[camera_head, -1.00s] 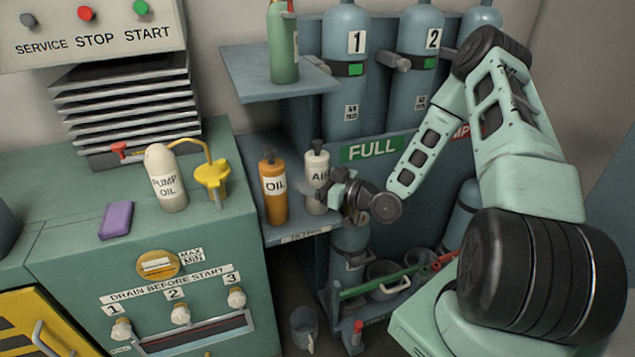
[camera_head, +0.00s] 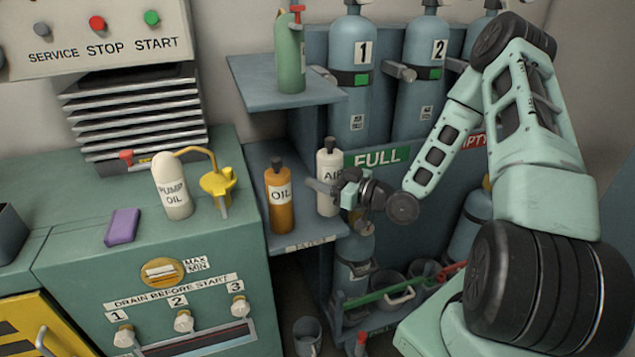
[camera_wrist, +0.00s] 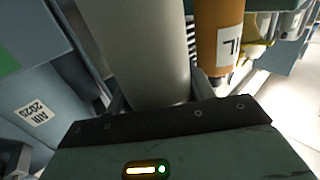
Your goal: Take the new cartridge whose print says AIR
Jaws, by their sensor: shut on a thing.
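The white cartridge (camera_head: 328,178) has a dark cap and a print that reads AIR, partly covered by my gripper. It stands upright at the right end of the low shelf. My gripper (camera_head: 327,188) reaches it from the right and is shut on it. In the wrist view the pale cartridge body (camera_wrist: 145,50) fills the middle between the fingers. I cannot tell whether its base is clear of the shelf. The orange OIL cartridge (camera_head: 280,197) stands just left of it, apart, and also shows in the wrist view (camera_wrist: 218,40).
The low shelf (camera_head: 312,238) has a front label. An upper shelf (camera_head: 270,95) with a green bottle (camera_head: 289,55) hangs above. Blue cylinders (camera_head: 352,85) stand behind, over a FULL sign (camera_head: 376,156). A PUMP OIL bottle (camera_head: 171,187) and yellow oiler (camera_head: 217,183) are left.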

